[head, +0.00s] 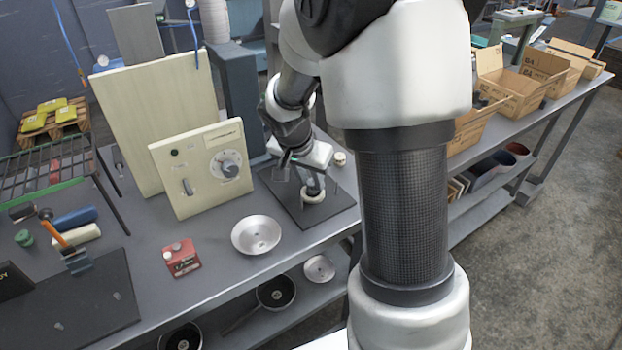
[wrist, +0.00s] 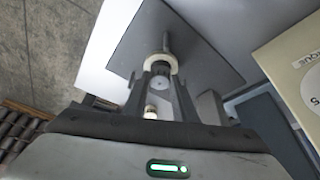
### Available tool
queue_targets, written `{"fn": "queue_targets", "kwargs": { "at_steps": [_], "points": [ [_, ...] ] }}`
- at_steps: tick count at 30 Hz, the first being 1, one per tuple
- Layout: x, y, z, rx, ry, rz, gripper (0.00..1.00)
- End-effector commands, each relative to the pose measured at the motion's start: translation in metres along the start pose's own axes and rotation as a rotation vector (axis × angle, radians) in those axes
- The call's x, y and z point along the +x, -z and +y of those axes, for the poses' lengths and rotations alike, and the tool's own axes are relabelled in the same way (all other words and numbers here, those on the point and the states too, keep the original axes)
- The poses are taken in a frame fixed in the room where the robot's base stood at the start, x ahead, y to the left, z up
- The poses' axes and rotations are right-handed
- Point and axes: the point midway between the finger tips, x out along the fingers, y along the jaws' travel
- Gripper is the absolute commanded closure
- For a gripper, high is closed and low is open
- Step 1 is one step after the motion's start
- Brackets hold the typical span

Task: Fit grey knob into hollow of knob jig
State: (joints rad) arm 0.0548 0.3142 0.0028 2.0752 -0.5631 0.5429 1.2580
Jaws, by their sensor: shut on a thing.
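My gripper (wrist: 161,84) points down over the dark mat in the wrist view, its fingers shut on the grey knob (wrist: 160,82), a small round piece with a dot in its middle. A cream ring (wrist: 161,62), which looks like the knob jig, lies right beyond the fingertips with a grey post behind it. Whether the knob touches the ring or sits in its hollow, I cannot tell. In the head view my gripper (head: 313,176) is over the mat, and the jig ring (head: 313,196) shows just below it. The knob is not clear there.
The dark mat (head: 335,205) lies on the workbench. A small cream cylinder (head: 339,158) stands behind the gripper. A control panel (head: 205,168) with a dial stands to the left. A metal dish (head: 256,234) and a red box (head: 181,258) are in front. Cardboard boxes (head: 510,95) stand right.

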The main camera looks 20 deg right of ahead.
Motion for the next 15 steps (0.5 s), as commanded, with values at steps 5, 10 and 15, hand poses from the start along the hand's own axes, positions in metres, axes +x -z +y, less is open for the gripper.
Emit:
{"fn": "queue_targets", "kwargs": {
  "at_steps": [5, 10, 15],
  "points": [
    [0.0026, -0.0011, -0.0001, 0.000, 0.000, 0.000, 0.98],
    [0.0046, -0.0018, -0.0001, 0.000, 0.000, 0.000, 0.98],
    [0.0065, -0.0026, -0.0001, 0.000, 0.000, 0.000, 0.98]
  ]
}}
